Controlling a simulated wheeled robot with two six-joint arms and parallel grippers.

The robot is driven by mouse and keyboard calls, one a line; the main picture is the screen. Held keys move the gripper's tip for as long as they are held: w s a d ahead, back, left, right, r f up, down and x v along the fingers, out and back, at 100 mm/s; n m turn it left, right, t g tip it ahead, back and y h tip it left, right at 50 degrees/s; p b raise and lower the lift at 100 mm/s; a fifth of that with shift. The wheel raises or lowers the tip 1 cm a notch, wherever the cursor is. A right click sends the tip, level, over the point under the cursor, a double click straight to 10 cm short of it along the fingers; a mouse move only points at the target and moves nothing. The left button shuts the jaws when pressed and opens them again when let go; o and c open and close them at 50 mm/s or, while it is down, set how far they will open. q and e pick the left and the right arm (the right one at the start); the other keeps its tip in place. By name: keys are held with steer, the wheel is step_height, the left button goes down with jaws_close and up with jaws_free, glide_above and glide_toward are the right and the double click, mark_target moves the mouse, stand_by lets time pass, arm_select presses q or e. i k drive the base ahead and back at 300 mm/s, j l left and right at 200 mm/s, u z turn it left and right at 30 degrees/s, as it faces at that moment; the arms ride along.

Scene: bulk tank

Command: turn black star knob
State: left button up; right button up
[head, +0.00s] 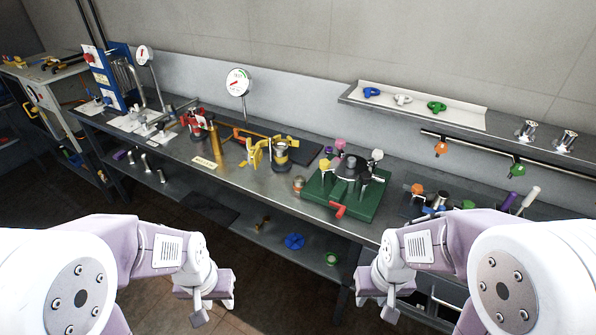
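A green base (376,207) stands on the workbench right of the middle, with several knobs and posts in different colours on it. A dark grey to black knob (349,166) sits at the middle of this base. It is too small to tell for sure that it is star-shaped. My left gripper (213,309) hangs low in front of the bench, well left of and nearer than the green base. My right gripper (389,307) hangs low in front of the bench, below the green base. Both are apart from everything. The finger gaps are not clear.
The long grey bench (215,177) carries a round gauge (238,82), yellow-handled valve parts (256,152) and red valve parts (194,122). A wall shelf (462,122) holds coloured handles. A lower shelf holds a blue wheel (294,241). An orange knob (440,148) hangs from a rail.

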mark_target(160, 125)
steer(key=i+j+u, duration=0.3)
steer(key=i+j, duration=1)
steer(key=j, duration=0.3)
steer(key=i+j+u, duration=0.35)
steer(key=i+j, duration=0.9)
steer(key=i, duration=0.15)
